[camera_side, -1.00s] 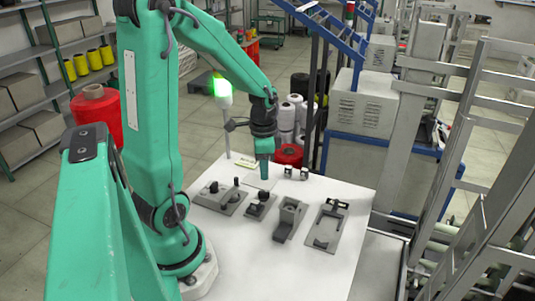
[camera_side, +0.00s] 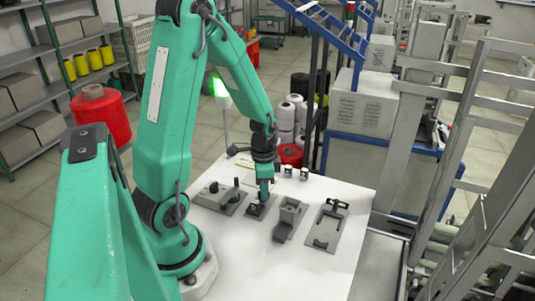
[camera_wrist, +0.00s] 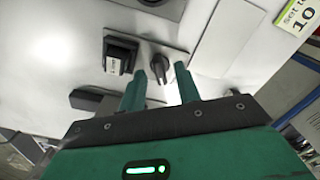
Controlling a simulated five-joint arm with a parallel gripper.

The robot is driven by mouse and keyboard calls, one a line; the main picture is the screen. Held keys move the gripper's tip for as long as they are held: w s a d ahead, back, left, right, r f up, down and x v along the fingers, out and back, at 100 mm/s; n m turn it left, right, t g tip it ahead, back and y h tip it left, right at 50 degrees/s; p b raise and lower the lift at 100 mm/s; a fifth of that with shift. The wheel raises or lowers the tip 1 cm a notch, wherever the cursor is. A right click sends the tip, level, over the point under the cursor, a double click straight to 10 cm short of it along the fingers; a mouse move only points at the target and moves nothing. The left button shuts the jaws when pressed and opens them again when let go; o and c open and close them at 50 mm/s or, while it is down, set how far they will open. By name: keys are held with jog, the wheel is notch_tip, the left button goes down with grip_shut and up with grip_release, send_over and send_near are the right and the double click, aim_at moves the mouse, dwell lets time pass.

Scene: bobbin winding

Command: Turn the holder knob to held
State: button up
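The holder knob, a small dark knob (camera_wrist: 159,64), stands on a light grey plate, beside a dark block with a white label (camera_wrist: 119,56). In the wrist view my gripper (camera_wrist: 161,71) is open, with its two green fingers apart and the knob between or just beyond their tips. I cannot tell whether either finger touches it. In the side view my gripper (camera_side: 264,192) points down at the small holder fixture (camera_side: 256,210), second from the left on the table, and hides most of the knob. The knob's setting is not readable.
On the white table (camera_side: 300,265), a plate with dark posts (camera_side: 215,197) is left of the holder. A grey slotted block (camera_side: 288,217) and a framed plate (camera_side: 328,227) are to the right. Two small bobbins (camera_side: 288,171) stand behind.

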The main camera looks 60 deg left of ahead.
jog(key=shift+f, duration=0.1)
grip_shut()
jog(key=shift+n, duration=0.5)
jog(key=n, duration=1.1)
dwell(0.3)
dwell(0.4)
grip_release()
